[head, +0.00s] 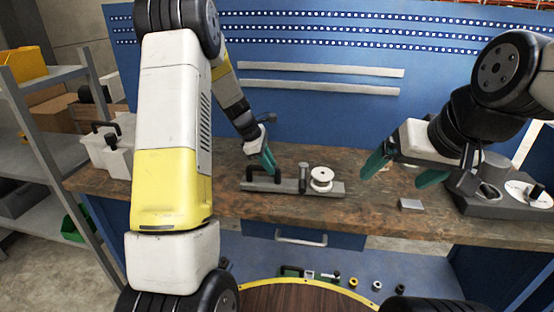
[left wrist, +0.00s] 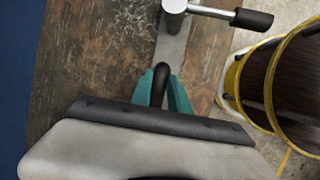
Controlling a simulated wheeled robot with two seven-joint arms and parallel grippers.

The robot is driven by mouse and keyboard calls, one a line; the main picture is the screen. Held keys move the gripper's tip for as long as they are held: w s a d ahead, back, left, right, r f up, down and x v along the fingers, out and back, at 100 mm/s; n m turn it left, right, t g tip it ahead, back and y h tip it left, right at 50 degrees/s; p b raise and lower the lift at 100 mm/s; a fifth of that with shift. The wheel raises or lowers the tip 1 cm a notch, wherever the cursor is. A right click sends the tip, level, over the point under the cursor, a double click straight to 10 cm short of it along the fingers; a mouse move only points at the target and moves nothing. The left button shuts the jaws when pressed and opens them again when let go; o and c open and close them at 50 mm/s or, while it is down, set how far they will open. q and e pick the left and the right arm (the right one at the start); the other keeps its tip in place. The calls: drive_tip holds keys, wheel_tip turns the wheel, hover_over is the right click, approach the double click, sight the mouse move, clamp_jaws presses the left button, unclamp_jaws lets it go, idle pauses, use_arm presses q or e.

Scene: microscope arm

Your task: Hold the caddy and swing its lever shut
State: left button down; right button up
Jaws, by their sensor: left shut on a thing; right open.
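The caddy (head: 335,189) is a long, flat grey plate lying on the brown bench, with a black handle (head: 263,172) at its left end. A white spool-like part (head: 321,177) stands on its right part. In the left wrist view, a round metal post (left wrist: 174,6) rises from the plate (left wrist: 172,47). The lever (left wrist: 252,18), a metal rod with a black grip, sticks out sideways from the post. My left gripper (head: 268,162) is shut on the handle, which shows between its teal fingers (left wrist: 164,95). My right gripper (head: 402,172) is open and empty, right of the caddy and apart from it.
A small grey block (head: 411,204) lies near the bench's front edge. A dark grey fixture (head: 490,190) stands on the bench at right. A pale container (head: 112,150) stands at the bench's left end. A blue panel (head: 300,110) rises behind.

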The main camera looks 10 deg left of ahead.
idle(2.2)
drive_tip(key=shift+w, duration=0.1)
drive_tip(key=c, duration=0.6)
drive_tip(key=w+a+n, duration=0.1)
drive_tip(key=w, duration=0.1)
drive_tip(key=w+r+n+g, duration=0.1)
drive_tip(key=w+a+n+g, duration=0.1)
drive_tip(key=w+n, duration=0.1)
drive_tip(key=shift+w+a+r, duration=0.15)
drive_tip(key=shift+w+a, duration=0.15)
drive_tip(key=shift+w, duration=0.05)
clamp_jaws()
drive_tip(key=w+a+f+n+g+h, duration=0.1)
drive_tip(key=w+a+f+n+h, duration=0.1)
drive_tip(key=a, duration=0.5)
drive_tip(key=w+a+f+n+g+h, duration=0.1)
drive_tip(key=w+a+f+n, duration=0.4)
drive_tip(key=w+a+n, duration=0.2)
drive_tip(key=w+a+f+n+g+h, duration=0.2)
drive_tip(key=w+a+f+n, duration=0.2)
drive_tip(key=w+a, duration=0.2)
drive_tip(key=shift+w+a+f+n+h, duration=0.3)
drive_tip(key=shift+w+a+n, duration=0.1)
drive_tip(key=shift+w, duration=0.35)
